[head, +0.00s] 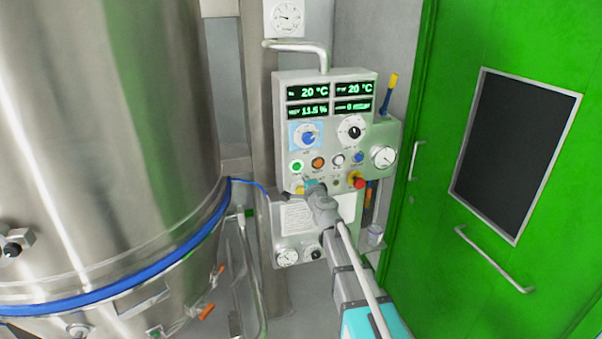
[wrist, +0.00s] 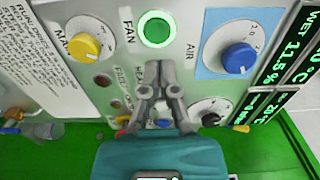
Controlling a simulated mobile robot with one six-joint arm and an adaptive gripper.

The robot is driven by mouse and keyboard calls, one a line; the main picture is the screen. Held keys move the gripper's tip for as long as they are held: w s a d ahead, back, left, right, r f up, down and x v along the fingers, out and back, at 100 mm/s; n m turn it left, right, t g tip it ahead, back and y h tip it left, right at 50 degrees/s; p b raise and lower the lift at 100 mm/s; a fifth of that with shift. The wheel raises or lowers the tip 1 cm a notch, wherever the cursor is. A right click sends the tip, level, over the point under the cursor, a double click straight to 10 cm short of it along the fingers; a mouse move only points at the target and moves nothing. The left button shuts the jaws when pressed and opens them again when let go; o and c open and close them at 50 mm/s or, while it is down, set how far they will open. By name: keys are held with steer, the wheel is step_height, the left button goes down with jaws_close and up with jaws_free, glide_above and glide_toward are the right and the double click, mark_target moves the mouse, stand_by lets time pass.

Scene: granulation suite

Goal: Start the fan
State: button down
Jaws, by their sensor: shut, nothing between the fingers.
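The fan button is a round green button (wrist: 157,31) with a bright ring, next to the label FAN on the control panel. It also shows in the head view as a green-ringed button (head: 297,166) at the panel's left side. My gripper (wrist: 153,68) is shut and empty, its fingertips together. In the wrist view the tips point at the panel just below the green button; I cannot tell the gap to the panel surface. In the head view my gripper (head: 311,184) is in front of the lower part of the panel.
A blue AIR knob (wrist: 239,57) and a yellow knob (wrist: 84,46) flank the button. A red emergency stop (head: 359,183) sits at the panel's lower right. Displays (head: 308,92) show 20 °C and 11.5 %. A steel vessel (head: 110,130) stands left, a green door (head: 440,150) right.

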steer(key=v, duration=0.7)
steer(key=shift+s+r, duration=0.1)
stand_by(0.4)
steer(key=s+f+n+g+y, duration=0.2)
steer(key=s+f+n+g, duration=0.8)
steer(key=s+f+n, duration=0.25)
steer(key=s+d+f+n+g+h, duration=0.1)
steer(key=s+d+f+g+h, duration=0.2)
steer(key=s+d, duration=0.4)
steer(key=s+d+f+n+g+h, duration=0.1)
steer(key=s+d+f+g+h, duration=0.2)
steer(key=s+d, duration=0.4)
steer(key=shift+s+d+g+h, duration=0.3)
steer(key=shift+d+g+h, duration=0.35)
steer(key=shift+h, duration=0.15)
steer(key=shift+f, duration=0.1)
stand_by(0.8)
